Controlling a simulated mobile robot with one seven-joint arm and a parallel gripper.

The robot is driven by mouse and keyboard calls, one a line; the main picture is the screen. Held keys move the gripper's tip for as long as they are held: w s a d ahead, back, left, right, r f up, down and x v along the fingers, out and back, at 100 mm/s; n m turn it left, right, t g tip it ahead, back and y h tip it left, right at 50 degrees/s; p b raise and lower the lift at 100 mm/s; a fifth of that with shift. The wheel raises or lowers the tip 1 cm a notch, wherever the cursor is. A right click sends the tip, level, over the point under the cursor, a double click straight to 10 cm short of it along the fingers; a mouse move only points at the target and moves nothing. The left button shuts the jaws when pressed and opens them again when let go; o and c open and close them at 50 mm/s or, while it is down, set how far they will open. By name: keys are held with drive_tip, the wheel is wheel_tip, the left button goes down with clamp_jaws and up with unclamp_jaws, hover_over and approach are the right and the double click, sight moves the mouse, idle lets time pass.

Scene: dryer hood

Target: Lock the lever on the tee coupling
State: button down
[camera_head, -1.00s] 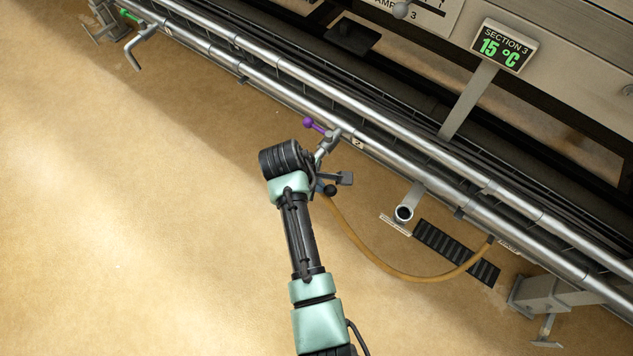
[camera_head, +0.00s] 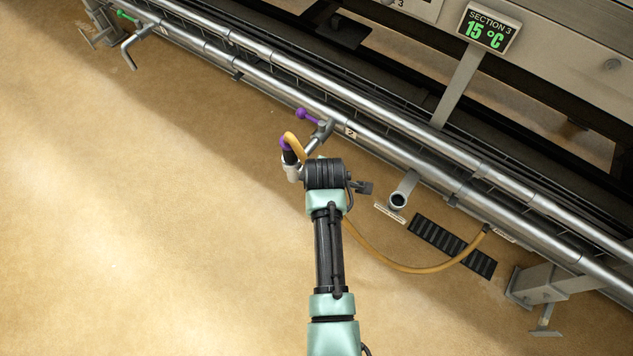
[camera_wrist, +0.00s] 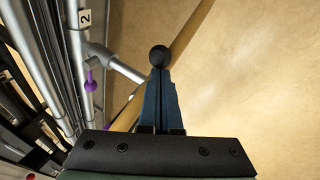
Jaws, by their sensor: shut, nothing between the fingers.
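In the head view, a grey branch pipe (camera_head: 315,142) comes off the front rail at the label 2. A purple ball-ended lever (camera_head: 302,113) sticks out at its root and also shows in the wrist view (camera_wrist: 91,80). At the branch's outer end is a pale fitting (camera_head: 292,172), with a black and purple hose end above it. I cannot tell whether the hose end is fully seated. In the wrist view, my gripper (camera_wrist: 158,85) has its blue fingers shut and empty, with a black ball at their tips, apart from the purple lever. My wrist hides the fingers in the head view.
A tan hose (camera_head: 420,269) loops from the rail at right, behind my arm, to the fitting. An open pipe stub (camera_head: 398,200) and a black floor grate (camera_head: 452,247) lie right of my wrist. A green lever (camera_head: 127,15) is far left. The floor at left is clear.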

wheel_tip(320, 180, down, 8)
drive_tip(key=d+m+t+y+b, duration=0.1)
drive_tip(key=t+y+b, duration=0.5)
drive_tip(key=b, duration=1.4)
drive_tip(key=shift+s+f+m+y, duration=0.15)
drive_tip(key=shift+s+m+y, duration=0.25)
drive_tip(key=shift+m+y, duration=0.15)
drive_tip(key=shift+f+b, duration=0.1)
drive_tip(key=shift+b, duration=0.6)
drive_tip(key=shift+a, duration=0.1)
